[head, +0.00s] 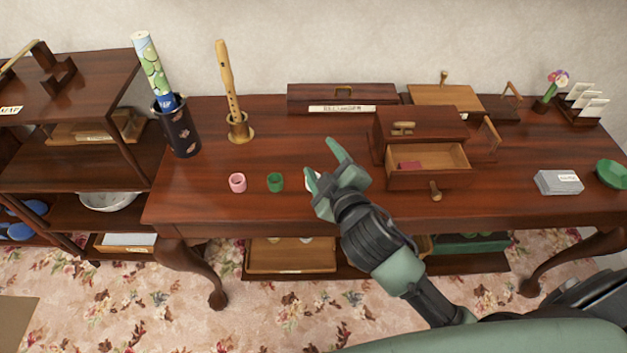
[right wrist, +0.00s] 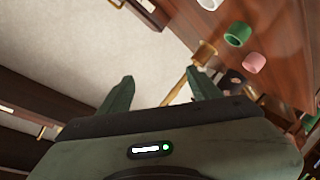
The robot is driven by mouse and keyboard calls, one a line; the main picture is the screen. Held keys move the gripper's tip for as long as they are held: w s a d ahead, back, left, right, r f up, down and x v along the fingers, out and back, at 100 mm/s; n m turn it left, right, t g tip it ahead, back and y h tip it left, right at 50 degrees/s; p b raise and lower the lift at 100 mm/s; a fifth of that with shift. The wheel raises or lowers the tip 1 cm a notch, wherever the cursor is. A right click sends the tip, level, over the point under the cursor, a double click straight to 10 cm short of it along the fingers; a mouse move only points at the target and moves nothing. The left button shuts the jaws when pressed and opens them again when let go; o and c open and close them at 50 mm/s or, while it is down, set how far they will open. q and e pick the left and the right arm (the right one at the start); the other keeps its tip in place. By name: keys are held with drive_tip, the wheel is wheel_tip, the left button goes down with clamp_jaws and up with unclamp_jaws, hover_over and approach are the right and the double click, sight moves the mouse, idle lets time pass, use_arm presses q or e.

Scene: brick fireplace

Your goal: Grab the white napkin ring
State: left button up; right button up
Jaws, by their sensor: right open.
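The white napkin ring (head: 313,180) stands on the wooden table in the head view, mostly hidden behind my right gripper (head: 320,157). A white ring, cut off by the top edge, also shows in the right wrist view (right wrist: 210,3). My right gripper is open and empty, and its fingers (right wrist: 160,76) point towards the back of the table and the wall. The ring is beside the fingers, not between them. My left gripper is not in view.
A green ring (head: 275,182) and a pink ring (head: 238,183) stand to the left. Behind are a flute in a brass holder (head: 240,128) and a dark vase (head: 180,130). A small chest with an open drawer (head: 428,165) stands to the right.

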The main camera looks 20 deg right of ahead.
drive_tip(key=w+a+r+n+g+y, duration=0.1)
drive_tip(key=a+r+n+y, duration=0.4)
drive_tip(key=n, duration=0.3)
drive_tip(key=w+a+r+n+g+y, duration=0.1)
drive_tip(key=a+r+n+y, duration=0.1)
drive_tip(key=a+n+y, duration=0.45)
drive_tip(key=w+a+r+n+y, duration=0.2)
drive_tip(key=a+r+n+y, duration=0.3)
drive_tip(key=n, duration=0.5)
drive_tip(key=d+f+n+g+h, duration=0.4)
drive_tip(key=f+n+g+h, duration=0.2)
drive_tip(key=f+n+g, duration=0.7)
drive_tip(key=w+d+f+n+t+h, duration=0.1)
drive_tip(key=d+f+h, duration=0.25)
drive_tip(key=d, duration=0.45)
drive_tip(key=w+d+f+t+h, duration=0.1)
drive_tip(key=w+d+f+h, duration=0.2)
drive_tip(key=d, duration=0.5)
drive_tip(key=a+f, duration=0.1)
drive_tip(key=f, duration=0.1)
drive_tip(key=a+f+p, duration=0.1)
drive_tip(key=f, duration=0.1)
drive_tip(key=f+p, duration=0.1)
drive_tip(key=f, duration=0.1)
drive_tip(key=shift+s+a+f, duration=0.2)
drive_tip(key=shift+a, duration=0.2)
drive_tip(key=shift+a+f, duration=0.1)
drive_tip(key=shift+f, duration=0.15)
clamp_jaws()
